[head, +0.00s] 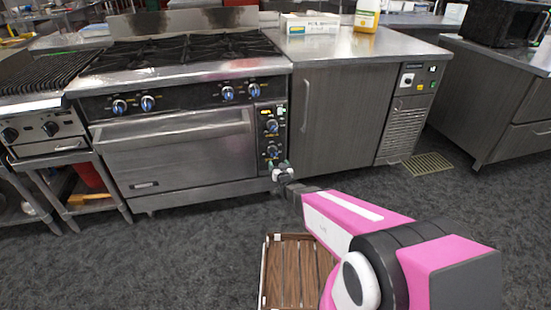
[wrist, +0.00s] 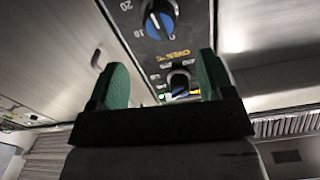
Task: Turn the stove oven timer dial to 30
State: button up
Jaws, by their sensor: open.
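The stove oven (head: 180,157) stands at the left in the head view. Its narrow control panel on the right side carries an upper dial (head: 272,126) and a lower dial (head: 272,151). In the wrist view, a dark dial with a blue face (wrist: 160,18) sits beside the numbers 20 and 10, cut by the top edge. My gripper (head: 281,170) is open near the panel's lower end. Its green fingers (wrist: 157,82) look apart and hold nothing. Which setting the numbered dial points to is unclear.
The oven door handle (head: 175,132) juts out left of the panel. A grey cabinet (head: 340,115) stands directly right of the stove. A wooden slatted crate (head: 291,275) lies on the floor beneath my arm. Open carpet lies before the stove.

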aim_at(274, 155)
jog(key=x, duration=1)
jog(key=shift+w+a, duration=0.1)
jog(key=shift+w, duration=0.3)
jog(key=c, duration=0.9)
